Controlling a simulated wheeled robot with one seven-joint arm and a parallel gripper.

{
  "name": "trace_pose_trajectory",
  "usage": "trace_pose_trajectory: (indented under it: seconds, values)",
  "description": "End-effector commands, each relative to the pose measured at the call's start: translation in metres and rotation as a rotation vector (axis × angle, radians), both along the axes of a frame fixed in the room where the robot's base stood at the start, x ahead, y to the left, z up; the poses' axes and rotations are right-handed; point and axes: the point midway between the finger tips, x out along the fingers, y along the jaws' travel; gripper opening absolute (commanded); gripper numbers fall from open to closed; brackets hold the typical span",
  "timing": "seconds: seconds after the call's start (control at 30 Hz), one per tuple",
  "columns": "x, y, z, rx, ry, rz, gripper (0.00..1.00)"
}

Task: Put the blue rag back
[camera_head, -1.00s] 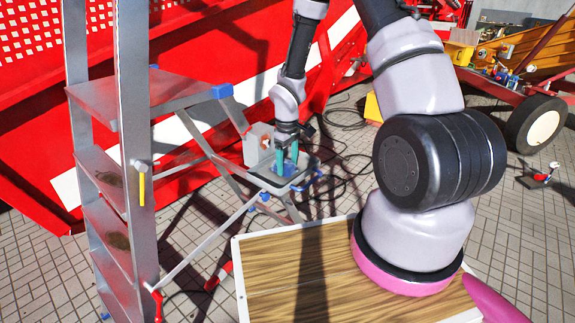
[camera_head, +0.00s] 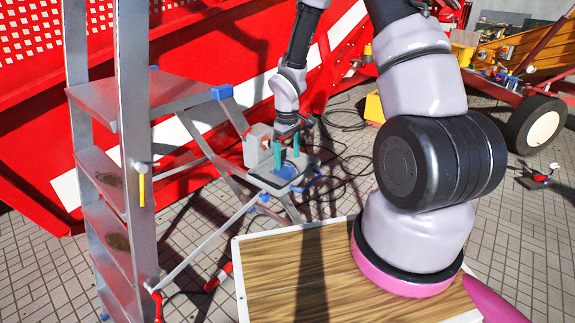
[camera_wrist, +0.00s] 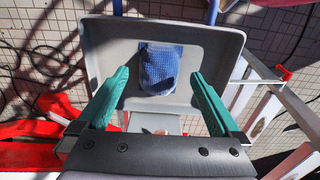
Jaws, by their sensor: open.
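The blue rag (camera_wrist: 158,68) lies on a grey tray (camera_wrist: 112,58) in the wrist view, ahead of my fingertips. In the head view the rag (camera_head: 289,171) shows as a small blue patch on the tray (camera_head: 262,179), which sits beside the ladder. My gripper (camera_head: 287,152) points down just above the rag. Its two teal fingers are spread wide and empty; in the wrist view the gripper (camera_wrist: 161,82) has the rag between the lines of its fingers, with no finger touching it there.
A metal stepladder (camera_head: 137,200) stands at the left. A pale box (camera_head: 256,147) stands at the tray's back left. Red machinery (camera_head: 40,110) fills the back. Cables (camera_head: 345,160) lie on the paving behind. My wood-topped base is at the front.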

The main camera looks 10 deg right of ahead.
Motion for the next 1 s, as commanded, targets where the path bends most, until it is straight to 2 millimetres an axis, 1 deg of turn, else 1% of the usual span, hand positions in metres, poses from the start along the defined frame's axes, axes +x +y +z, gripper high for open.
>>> trace_pose_trajectory:
  seconds: [0.03,0.1,0.2,0.3,0.4,0.63,0.7,0.77,0.83,0.93,1.0]
  values:
    - [0.001,0.0,0.014,0.001,-0.005,-0.001,1.0]
    - [0.001,0.0,0.029,0.001,-0.006,-0.002,1.0]
    - [0.001,0.0,0.049,0.001,-0.004,-0.002,1.0]
    - [0.001,0.0,0.065,0.001,-0.003,-0.001,1.0]
    - [0.0,0.0,0.076,0.0,-0.002,-0.001,1.0]
    - [-0.001,0.0,0.086,0.0,-0.003,-0.004,1.0]
    - [-0.001,-0.002,0.096,-0.003,-0.017,-0.024,1.0]
    - [-0.003,-0.006,0.113,-0.005,-0.039,-0.057,1.0]
    - [-0.008,-0.014,0.14,-0.008,-0.073,-0.118,1.0]
    - [-0.022,-0.025,0.187,0.0,-0.138,-0.229,1.0]
    - [-0.036,-0.031,0.219,0.015,-0.183,-0.312,1.0]
